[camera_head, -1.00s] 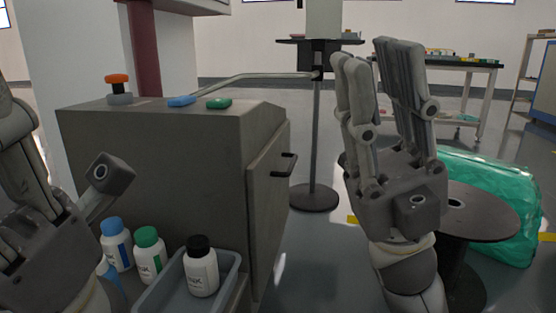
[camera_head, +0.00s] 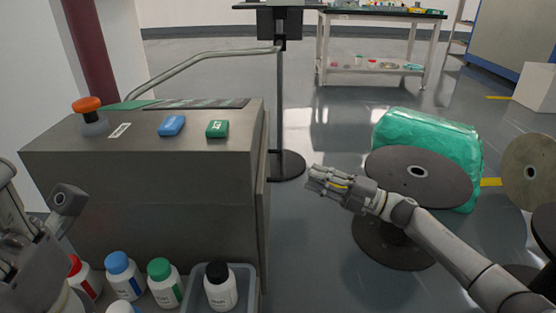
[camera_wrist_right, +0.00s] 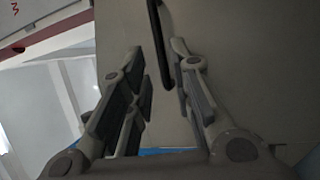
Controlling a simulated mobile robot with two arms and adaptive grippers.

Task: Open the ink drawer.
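The grey metal cabinet (camera_head: 140,190) stands at the left of the head view. Its right-hand face, with the drawer front, is nearly edge-on there, and the handle is out of sight. In the right wrist view, the black bar handle (camera_wrist_right: 160,40) stands out from the drawer front (camera_wrist_right: 235,60), upright in the picture. My right gripper (camera_head: 318,180) is to the right of the cabinet, fingers pointing left. In the wrist view its fingers (camera_wrist_right: 160,85) are apart, with the handle's near end in the gap, not clamped. My left gripper (camera_head: 38,190) is spread, partly cut off at the left edge.
Ink bottles, including a blue-capped one (camera_head: 124,275), and a grey tray (camera_head: 248,290) with a black-capped bottle (camera_head: 220,287) sit below the cabinet's near side. A spool (camera_head: 418,175) and a green wrapped bundle (camera_head: 430,135) lie right. A stand base (camera_head: 284,165) is behind.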

